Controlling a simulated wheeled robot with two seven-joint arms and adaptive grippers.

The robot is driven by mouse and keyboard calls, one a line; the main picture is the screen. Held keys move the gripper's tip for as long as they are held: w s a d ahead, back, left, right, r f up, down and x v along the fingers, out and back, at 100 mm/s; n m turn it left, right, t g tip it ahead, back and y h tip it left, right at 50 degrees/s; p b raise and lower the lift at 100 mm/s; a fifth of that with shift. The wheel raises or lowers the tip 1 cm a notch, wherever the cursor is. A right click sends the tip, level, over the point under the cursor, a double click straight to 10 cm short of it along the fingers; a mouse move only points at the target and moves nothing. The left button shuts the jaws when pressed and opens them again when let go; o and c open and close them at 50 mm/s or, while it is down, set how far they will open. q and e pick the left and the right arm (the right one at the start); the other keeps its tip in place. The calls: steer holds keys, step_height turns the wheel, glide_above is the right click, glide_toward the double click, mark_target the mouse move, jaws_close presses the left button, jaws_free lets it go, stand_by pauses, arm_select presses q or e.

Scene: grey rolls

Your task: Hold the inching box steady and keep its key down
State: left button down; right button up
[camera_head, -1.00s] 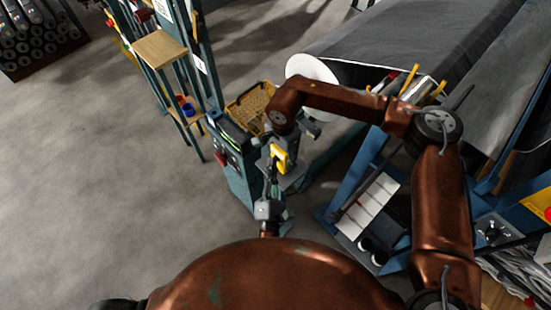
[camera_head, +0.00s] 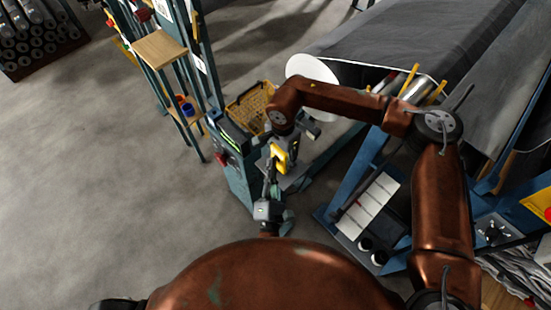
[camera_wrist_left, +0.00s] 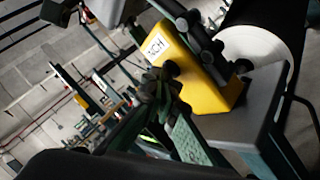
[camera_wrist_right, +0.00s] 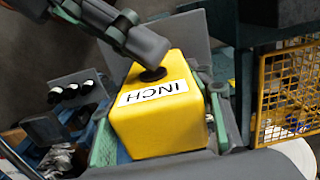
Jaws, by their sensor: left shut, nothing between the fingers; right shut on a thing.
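The yellow inching box (camera_head: 279,156) is small in the head view. In the right wrist view the box (camera_wrist_right: 165,115) shows its INCH label and round black key (camera_wrist_right: 152,73). My right gripper (camera_wrist_right: 160,125) is shut on the box, a finger on either side. My left gripper (camera_wrist_right: 148,48) is shut and empty, its tips at the key and seemingly touching it. In the left wrist view the left gripper (camera_wrist_left: 160,85) is beside the key (camera_wrist_left: 172,68) on the box (camera_wrist_left: 198,75). How far the key is pressed is hard to tell.
A green-blue control post (camera_head: 238,160) and a yellow wire basket (camera_head: 250,105) stand close to the box. A large grey roll (camera_head: 400,40) with a white end disc (camera_head: 311,70) lies behind. A rack with a wooden shelf (camera_head: 160,48) stands left.

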arm_select(q)
steer(key=shift+s+a, duration=0.6)
steer(key=s+a, duration=0.3)
steer(key=shift+s+a, duration=0.25)
stand_by(0.4)
arm_select(e)
steer(key=o, duration=1.5)
steer(key=shift+r, duration=0.1)
